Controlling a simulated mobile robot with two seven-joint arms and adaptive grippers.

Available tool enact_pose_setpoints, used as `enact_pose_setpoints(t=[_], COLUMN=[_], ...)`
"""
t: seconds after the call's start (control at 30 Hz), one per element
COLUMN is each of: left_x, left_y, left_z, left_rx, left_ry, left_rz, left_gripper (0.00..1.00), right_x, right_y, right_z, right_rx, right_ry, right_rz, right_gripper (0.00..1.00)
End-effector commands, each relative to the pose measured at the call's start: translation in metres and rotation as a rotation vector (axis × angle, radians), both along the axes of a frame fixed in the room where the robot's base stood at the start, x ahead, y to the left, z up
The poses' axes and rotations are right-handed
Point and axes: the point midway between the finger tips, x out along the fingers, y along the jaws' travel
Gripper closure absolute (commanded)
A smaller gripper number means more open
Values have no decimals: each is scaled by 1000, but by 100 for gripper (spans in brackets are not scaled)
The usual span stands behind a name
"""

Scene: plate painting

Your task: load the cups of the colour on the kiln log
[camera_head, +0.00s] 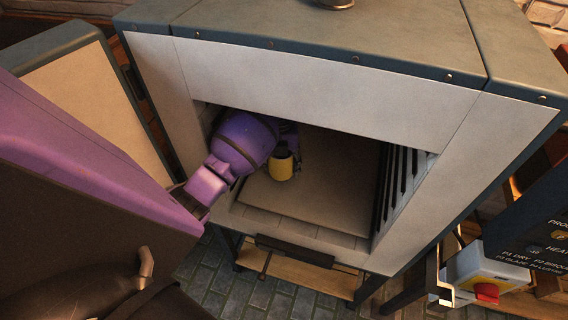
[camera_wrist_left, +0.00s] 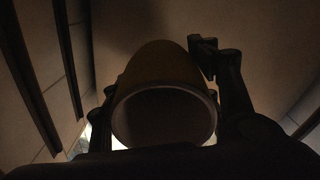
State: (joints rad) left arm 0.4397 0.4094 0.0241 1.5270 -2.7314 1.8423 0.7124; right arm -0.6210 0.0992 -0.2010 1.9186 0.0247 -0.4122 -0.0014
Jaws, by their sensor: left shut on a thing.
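A yellow cup (camera_head: 281,167) is inside the open kiln (camera_head: 300,80), over the left part of the kiln shelf (camera_head: 325,195). My left arm reaches into the kiln from the left. My left gripper (camera_head: 296,160) is shut on the cup. In the left wrist view the cup (camera_wrist_left: 165,100) sits between the dark fingers of the gripper (camera_wrist_left: 160,95), its rim facing the camera. I cannot tell whether the cup touches the shelf. The kiln log is not in view. My right gripper is not in view.
The kiln door (camera_head: 95,90) stands open at the left. Dark heating elements (camera_head: 397,185) line the kiln's right inner wall. A control panel (camera_head: 535,240) and a red button on a box (camera_head: 487,291) are at the lower right. The shelf's right part is bare.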

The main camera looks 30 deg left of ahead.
Motion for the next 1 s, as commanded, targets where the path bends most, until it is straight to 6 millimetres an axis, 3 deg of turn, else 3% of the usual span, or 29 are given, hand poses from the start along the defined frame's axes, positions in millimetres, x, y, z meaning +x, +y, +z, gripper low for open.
enact_pose_setpoints(t=[0.3,0.5,0.57,0.6,0.93,0.97,1.0], left_x=[27,22,23,24,25,24,25], left_y=[6,5,5,5,6,6,6], left_z=[1,-39,-41,-39,-40,-40,-40], left_rx=[-1,-3,-2,-1,1,1,1], left_ry=[-2,9,6,3,0,1,1], left_rz=[0,-1,0,0,-2,-2,-2], left_gripper=[78,78,78,83,84,42,37], right_x=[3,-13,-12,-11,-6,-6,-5], right_y=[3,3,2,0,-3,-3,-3], right_z=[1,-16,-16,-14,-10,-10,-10], right_rx=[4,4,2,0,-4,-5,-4], right_ry=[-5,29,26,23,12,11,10], right_rz=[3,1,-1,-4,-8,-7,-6], right_gripper=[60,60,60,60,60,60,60])
